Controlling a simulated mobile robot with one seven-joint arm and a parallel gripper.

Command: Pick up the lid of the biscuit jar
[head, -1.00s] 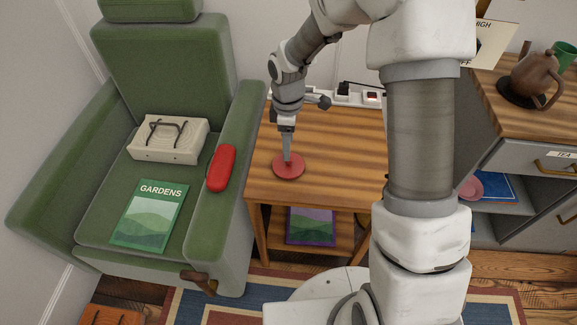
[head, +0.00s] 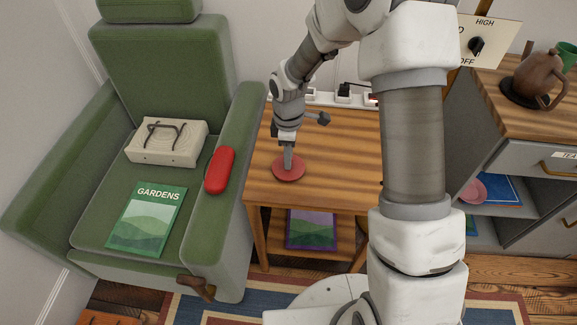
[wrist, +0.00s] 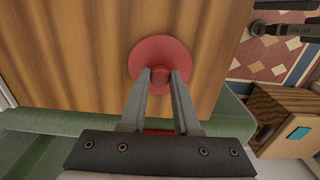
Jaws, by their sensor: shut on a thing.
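The lid (head: 279,172) is a round red disc with a small knob. It is at the front left of the wooden side table, and I cannot tell whether it rests on the top or is just above it. My gripper (head: 288,157) points down over its middle. In the wrist view the lid (wrist: 160,48) shows from above, and my gripper (wrist: 160,75) has its two fingers on either side of the knob, shut on it. I see no jar body under the lid.
The side table (head: 340,150) has a power strip (head: 343,97) along its back. A green armchair (head: 240,150) stands close on the left, with a red case (head: 220,171) on its arm. A grey cabinet with a brown teapot (head: 540,78) stands at right.

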